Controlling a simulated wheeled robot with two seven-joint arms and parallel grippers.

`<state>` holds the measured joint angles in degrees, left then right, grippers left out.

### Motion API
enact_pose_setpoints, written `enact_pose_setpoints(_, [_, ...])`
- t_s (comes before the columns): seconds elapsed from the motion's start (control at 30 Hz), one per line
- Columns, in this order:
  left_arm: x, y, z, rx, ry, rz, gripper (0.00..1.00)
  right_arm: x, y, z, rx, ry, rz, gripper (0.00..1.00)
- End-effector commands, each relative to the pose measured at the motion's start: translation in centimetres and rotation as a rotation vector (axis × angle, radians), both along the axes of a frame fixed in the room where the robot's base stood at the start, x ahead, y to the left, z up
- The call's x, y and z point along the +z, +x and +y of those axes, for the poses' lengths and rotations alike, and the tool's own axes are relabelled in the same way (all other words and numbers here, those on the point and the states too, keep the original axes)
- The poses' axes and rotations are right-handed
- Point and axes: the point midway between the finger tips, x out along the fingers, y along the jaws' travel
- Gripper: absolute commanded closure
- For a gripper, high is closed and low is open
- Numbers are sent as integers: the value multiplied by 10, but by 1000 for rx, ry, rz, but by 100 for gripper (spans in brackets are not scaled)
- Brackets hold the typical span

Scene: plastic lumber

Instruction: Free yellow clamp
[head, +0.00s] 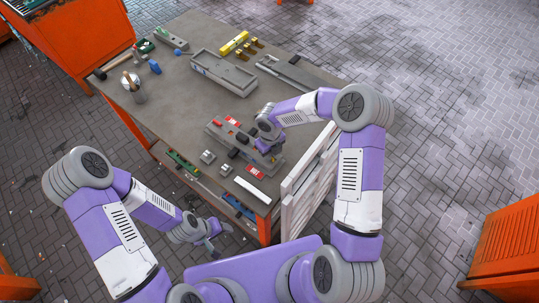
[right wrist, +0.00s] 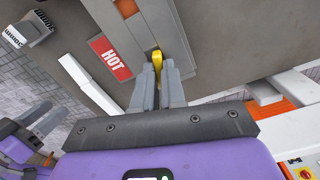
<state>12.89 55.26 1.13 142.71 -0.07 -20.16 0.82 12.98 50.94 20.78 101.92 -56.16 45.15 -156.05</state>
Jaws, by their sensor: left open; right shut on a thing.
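The yellow clamp (right wrist: 157,60) shows in the right wrist view as a small yellow end between my right gripper's fingertips (right wrist: 158,80). My right gripper is shut on it, against the end of a long grey fixture (right wrist: 150,25). In the head view my right gripper (head: 269,146) is over the same grey fixture (head: 215,130) near the table's right side, and it hides the clamp. How far the clamp sits in the fixture cannot be told. My left gripper (head: 218,237) is open and empty, low beside the table's front left edge.
A red HOT label (right wrist: 110,58) lies beside the fixture. A white strip (head: 252,190) lies near the front edge of the table (head: 180,90). A white slatted panel (head: 312,180) stands along the right edge. A grey tray (head: 222,72) and a yellow object (head: 234,43) are farther back.

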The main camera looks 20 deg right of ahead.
Motion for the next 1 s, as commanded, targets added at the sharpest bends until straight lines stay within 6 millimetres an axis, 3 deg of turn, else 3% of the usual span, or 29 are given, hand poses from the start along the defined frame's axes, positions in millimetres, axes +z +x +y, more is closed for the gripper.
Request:
enact_pose_setpoints(0.4, [23,0,0,0,0,0,43,1,0,0,258,2,1,100])
enact_pose_setpoints(0.77, [24,0,0,0,0,0,43,0,0,0,306,1,0,100])
enact_pose_setpoints(0.8, [24,0,0,0,0,0,43,0,0,1,306,1,1,84])
enact_pose_setpoints(1.0, [24,0,0,0,0,0,43,0,0,0,304,1,1,56])
